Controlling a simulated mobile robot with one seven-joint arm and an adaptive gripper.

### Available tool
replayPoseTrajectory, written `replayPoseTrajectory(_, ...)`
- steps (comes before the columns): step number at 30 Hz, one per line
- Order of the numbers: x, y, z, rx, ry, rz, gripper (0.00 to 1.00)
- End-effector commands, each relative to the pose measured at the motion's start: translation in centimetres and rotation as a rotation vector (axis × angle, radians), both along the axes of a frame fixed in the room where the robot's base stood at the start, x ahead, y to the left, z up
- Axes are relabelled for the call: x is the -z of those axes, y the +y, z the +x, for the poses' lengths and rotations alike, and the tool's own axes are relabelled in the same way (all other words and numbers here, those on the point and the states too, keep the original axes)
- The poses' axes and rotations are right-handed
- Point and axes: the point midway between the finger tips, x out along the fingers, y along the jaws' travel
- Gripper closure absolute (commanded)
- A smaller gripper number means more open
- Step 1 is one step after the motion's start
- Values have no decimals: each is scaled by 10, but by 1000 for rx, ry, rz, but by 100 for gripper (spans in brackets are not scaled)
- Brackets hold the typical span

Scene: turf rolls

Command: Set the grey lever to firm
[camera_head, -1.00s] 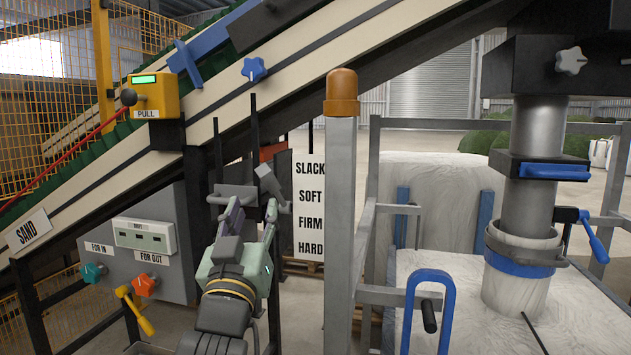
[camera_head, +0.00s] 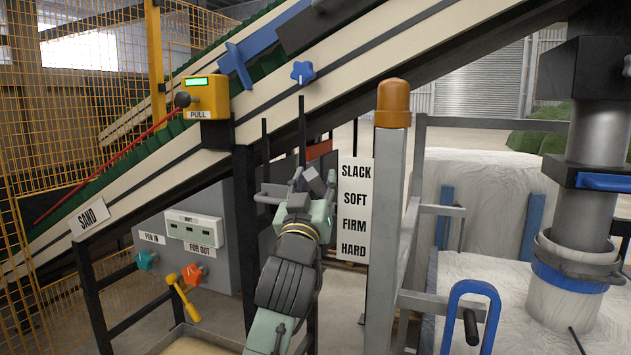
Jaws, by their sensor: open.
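The lever's grey block-shaped handle (camera_head: 315,180) tilts up beside the left edge of the white scale board (camera_head: 355,210), which reads SLACK, SOFT, FIRM and HARD from top to bottom. The handle stands at about the height between SLACK and SOFT. My gripper (camera_head: 311,190), pale green with dark fingertips, is open and reaches up from below to the handle. In the picture its fingertips overlap both sides of the handle. I cannot tell whether they touch it. The lever's lower part is hidden behind my gripper.
A grey post with an orange cap (camera_head: 393,104) stands right of the board. The sloping conveyor (camera_head: 215,165) passes above. A grey control box (camera_head: 205,240) with knobs is at the left.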

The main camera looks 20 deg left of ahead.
Motion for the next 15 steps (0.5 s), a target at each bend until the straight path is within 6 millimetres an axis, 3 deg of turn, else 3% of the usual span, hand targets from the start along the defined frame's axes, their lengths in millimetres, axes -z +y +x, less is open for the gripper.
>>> replayPoseTrajectory(4, 0, 0, 0, 0, 0, 0, 60)
replayPoseTrajectory(15, 0, 0, 0, 0, 0, 0, 85)
